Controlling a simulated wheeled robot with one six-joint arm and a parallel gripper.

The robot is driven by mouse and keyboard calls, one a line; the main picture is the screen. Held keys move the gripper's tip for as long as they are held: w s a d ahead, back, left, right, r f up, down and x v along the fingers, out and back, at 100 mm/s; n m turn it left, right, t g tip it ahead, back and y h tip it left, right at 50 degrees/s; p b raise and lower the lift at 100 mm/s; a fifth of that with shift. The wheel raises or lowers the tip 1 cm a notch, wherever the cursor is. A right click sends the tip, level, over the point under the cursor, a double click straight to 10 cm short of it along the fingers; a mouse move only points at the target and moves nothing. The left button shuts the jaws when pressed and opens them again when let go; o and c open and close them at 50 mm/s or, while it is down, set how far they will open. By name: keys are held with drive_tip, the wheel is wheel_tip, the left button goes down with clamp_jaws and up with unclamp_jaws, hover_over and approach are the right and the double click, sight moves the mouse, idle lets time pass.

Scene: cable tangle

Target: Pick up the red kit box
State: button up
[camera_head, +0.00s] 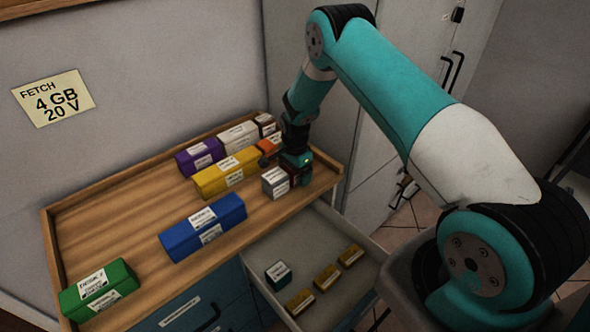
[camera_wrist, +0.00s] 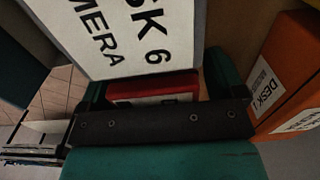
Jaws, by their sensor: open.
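The red kit box shows in the wrist view (camera_wrist: 152,89) as a red strip with a white label, between the two fingers of my open gripper (camera_wrist: 158,84). Most of it is hidden by the gripper and by a box labelled "DESK 6 CAMERA" (camera_wrist: 120,38). In the head view my gripper (camera_head: 291,164) points down at the right end of the wooden top, with a bit of dark red beside it. I cannot tell whether the fingers touch the box.
The small grey box (camera_head: 275,181) stands close on the left of my gripper, and an orange box (camera_wrist: 287,75) is close on its other side. Yellow (camera_head: 210,180), purple (camera_head: 187,163), blue (camera_head: 181,241) and green (camera_head: 77,300) boxes stand further left. An open drawer (camera_head: 320,238) lies below.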

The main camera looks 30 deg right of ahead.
drive_tip(key=c, duration=1.2)
drive_tip(key=shift+o, duration=0.2)
